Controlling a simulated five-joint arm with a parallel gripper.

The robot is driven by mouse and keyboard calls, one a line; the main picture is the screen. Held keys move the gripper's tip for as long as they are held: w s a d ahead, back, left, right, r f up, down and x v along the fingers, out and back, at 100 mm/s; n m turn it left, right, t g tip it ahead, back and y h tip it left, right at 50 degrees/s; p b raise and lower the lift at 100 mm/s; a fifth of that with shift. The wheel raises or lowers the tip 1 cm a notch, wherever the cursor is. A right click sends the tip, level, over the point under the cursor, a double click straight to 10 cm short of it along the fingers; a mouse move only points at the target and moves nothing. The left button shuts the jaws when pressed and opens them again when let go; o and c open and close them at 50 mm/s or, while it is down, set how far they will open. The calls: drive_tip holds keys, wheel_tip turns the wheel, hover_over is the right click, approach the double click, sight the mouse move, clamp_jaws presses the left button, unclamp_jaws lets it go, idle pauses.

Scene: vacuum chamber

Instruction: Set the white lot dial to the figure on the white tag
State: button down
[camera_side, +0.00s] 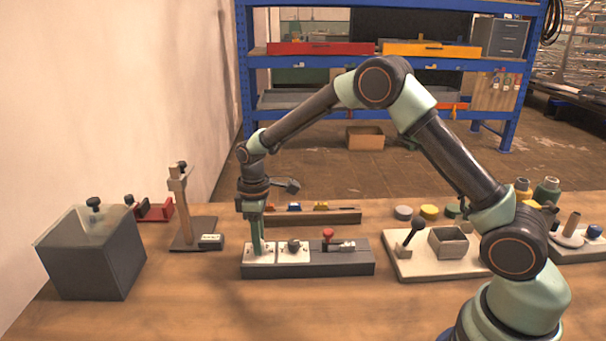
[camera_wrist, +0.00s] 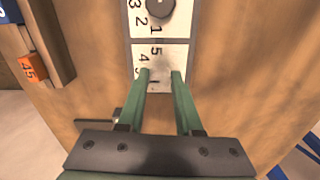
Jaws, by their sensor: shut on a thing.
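My gripper (camera_side: 257,250) points straight down over the left white plate (camera_side: 248,259) of a dark grey block. In the wrist view my gripper (camera_wrist: 160,75) has its fingers on both sides of a pale, blurred knob (camera_wrist: 160,70), seemingly the white lot dial, and is shut on it. Figures on its plate (camera_wrist: 178,53) include a 5 and a 4; others are partly covered by the fingers. I cannot make out the dial's pointer. I cannot identify a white tag with a readable figure.
Beside it is a second white plate with a dark knob (camera_wrist: 160,7), then a red-topped part (camera_side: 328,234). A wooden rail (camera_side: 345,217) behind carries coloured tags, including an orange tag (camera_wrist: 32,68). A grey bin (camera_side: 90,262) and a post stand (camera_side: 180,210) stand left.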

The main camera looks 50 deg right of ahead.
drive_tip(key=shift+r, duration=0.15)
drive_tip(key=c, duration=0.6)
unclamp_jaws()
drive_tip(key=shift+r, duration=6)
